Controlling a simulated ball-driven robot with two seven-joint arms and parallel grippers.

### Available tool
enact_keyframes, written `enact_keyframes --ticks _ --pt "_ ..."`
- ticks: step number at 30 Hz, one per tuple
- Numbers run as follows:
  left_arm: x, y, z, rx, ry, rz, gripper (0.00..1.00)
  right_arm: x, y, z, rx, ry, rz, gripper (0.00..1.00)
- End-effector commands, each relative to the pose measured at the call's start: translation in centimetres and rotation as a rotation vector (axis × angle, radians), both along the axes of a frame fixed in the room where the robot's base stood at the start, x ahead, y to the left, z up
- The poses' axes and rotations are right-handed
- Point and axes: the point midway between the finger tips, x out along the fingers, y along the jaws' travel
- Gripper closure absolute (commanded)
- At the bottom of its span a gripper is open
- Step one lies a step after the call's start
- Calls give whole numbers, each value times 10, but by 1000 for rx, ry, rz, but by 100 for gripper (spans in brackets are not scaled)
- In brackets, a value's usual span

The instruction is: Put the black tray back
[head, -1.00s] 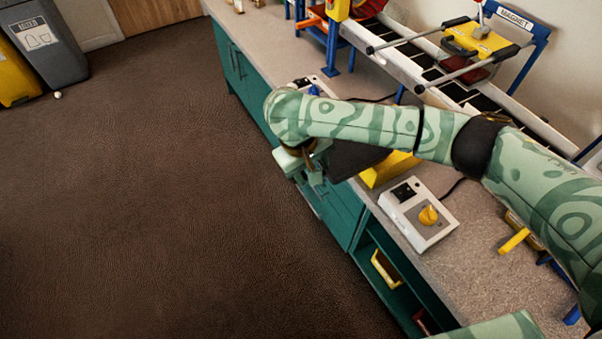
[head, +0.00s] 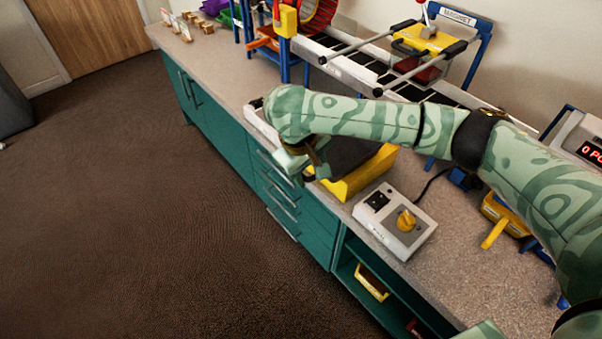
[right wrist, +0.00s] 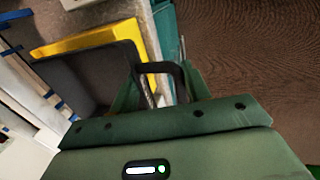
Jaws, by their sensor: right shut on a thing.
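The black tray (head: 350,153) is partly hidden under my right forearm in the head view. It lies over the yellow holder (head: 362,178) on the counter. In the right wrist view, the tray (right wrist: 82,82) has yellow edges of the holder (right wrist: 88,38) along its far and right sides. I cannot tell whether it rests fully in the holder. My right gripper (head: 316,163) is at the tray's front end, by the counter edge. It is shut on the tray's dark handle, which shows between the fingers in the right wrist view (right wrist: 168,70). My left gripper is out of view.
A white control box (head: 396,220) with a yellow knob stands right of the holder. A conveyor (head: 355,72) with a magnet frame runs behind. Open shelving with a yellow bin (head: 371,283) is below the counter.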

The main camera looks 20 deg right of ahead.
Motion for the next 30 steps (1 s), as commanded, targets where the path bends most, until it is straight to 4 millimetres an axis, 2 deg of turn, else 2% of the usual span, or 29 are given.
enact_keyframes --ticks 16,30 --pt "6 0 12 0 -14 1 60 15 -41 -1 0 2 -2 78" --pt "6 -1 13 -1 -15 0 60 18 -49 -2 0 2 -1 78"
